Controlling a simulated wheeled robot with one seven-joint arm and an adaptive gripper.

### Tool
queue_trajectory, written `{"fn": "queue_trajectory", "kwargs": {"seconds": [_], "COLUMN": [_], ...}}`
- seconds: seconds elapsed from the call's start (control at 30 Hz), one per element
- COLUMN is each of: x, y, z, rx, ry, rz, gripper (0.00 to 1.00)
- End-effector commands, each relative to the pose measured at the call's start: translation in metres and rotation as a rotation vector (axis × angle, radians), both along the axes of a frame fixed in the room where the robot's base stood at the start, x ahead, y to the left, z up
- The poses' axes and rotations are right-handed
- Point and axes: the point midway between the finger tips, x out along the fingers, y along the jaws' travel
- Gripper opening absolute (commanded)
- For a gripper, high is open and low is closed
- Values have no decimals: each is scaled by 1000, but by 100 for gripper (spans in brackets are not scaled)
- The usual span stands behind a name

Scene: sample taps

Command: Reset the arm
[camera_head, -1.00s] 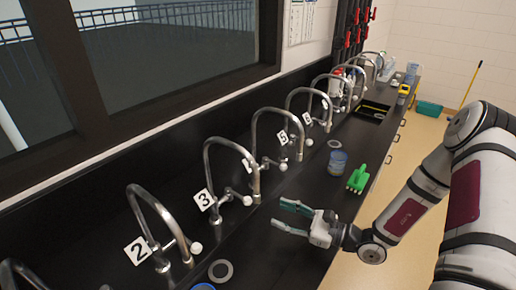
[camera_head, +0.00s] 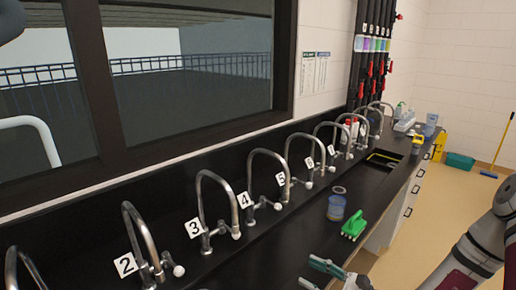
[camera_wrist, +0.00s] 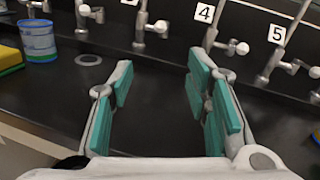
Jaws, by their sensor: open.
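My gripper (camera_head: 317,275) is at the bottom of the head view, over the front part of the black counter (camera_head: 285,235). Its teal-padded fingers are spread, and in the wrist view (camera_wrist: 158,85) only bare counter shows between them. Much of my arm is cut off at the lower right of the head view. The gripper touches nothing that I can see.
A row of curved taps (camera_head: 215,180) with number tags lines the counter. A blue cup (camera_head: 336,208) and green tool (camera_head: 354,225) stand beyond my gripper. The wrist view shows another blue container (camera_wrist: 38,42), a ring (camera_wrist: 88,60) and a yellow-green sponge (camera_wrist: 9,57).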

Motion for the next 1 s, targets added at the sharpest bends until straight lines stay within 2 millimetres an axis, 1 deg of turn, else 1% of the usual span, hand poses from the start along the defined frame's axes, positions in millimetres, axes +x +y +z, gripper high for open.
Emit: {"fn": "queue_trajectory", "kwargs": {"seconds": [0.07,0.37,0.67,0.87,1.0], "x": [0,-7,-23,-44,-68], "y": [0,9,23,36,44], "z": [0,18,47,76,101], "rx": [0,-59,-167,-303,-449], "ry": [0,-39,-104,-176,-246], "rz": [0,90,243,411,571], "gripper": [44,44,44,44,44]}}
